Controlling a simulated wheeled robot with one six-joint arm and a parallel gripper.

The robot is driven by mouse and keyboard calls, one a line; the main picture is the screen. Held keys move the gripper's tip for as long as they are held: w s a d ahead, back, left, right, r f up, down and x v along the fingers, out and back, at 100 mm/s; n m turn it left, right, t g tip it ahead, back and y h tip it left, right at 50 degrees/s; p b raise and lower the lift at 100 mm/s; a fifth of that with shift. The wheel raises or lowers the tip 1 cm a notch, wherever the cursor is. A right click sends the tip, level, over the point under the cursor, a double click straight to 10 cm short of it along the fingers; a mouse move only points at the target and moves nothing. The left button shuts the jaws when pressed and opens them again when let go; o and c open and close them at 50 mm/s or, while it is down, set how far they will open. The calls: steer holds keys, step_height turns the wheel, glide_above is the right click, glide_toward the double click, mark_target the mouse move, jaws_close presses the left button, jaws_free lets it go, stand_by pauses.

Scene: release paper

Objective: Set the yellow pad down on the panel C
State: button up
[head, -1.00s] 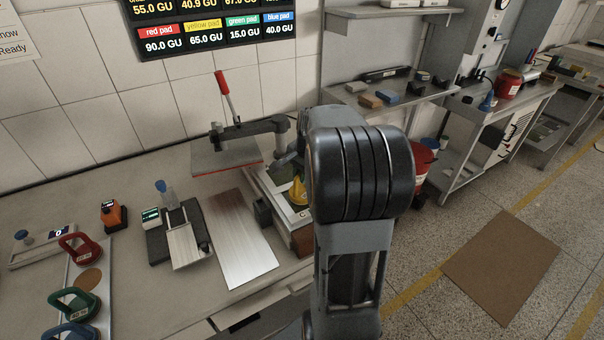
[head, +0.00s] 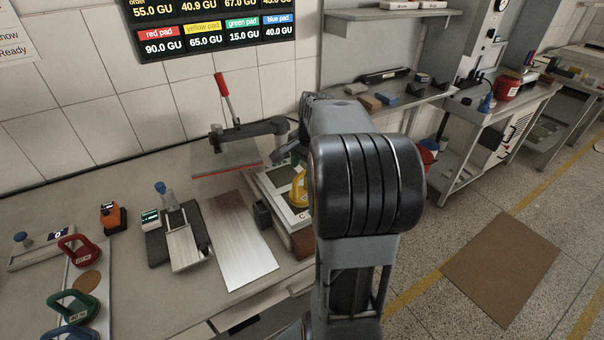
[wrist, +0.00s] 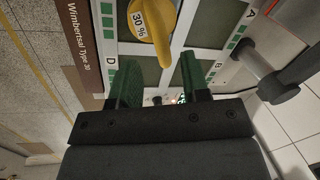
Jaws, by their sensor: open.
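The letter of the panel under the pad is not visible; the other letters read A, B and D. In the head view the yellow pad (head: 299,188) stands at the device's right side, partly behind my arm. My gripper (wrist: 160,75) has green fingers apart with nothing between them, below the pad in the wrist view.
A raised press with a red handle (head: 223,88) stands behind the device (head: 262,182). A metal plate (head: 235,240), a small scale and an orange unit (head: 111,214) are to the left. Red, green and blue pads stand at far left. A grey knob (wrist: 278,85) is at right in the wrist view.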

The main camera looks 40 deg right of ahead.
step_height(320, 180, up, 7)
steer(key=s, duration=0.1)
steer(key=s+a+f+n, duration=0.2)
steer(key=s+a+n, duration=0.1)
steer(key=a+n, duration=0.2)
steer(key=s+a+f+n+t, duration=0.1)
steer(key=s+a+f+n, duration=0.2)
steer(key=a, duration=0.6)
steer(key=s+a+f+n, duration=0.3)
steer(key=s+a+n, duration=0.1)
steer(key=a+n, duration=0.2)
steer(key=shift+s+a+n+t+h, duration=0.3)
steer(key=shift+a+n+t, duration=0.1)
steer(key=shift+n, duration=0.2)
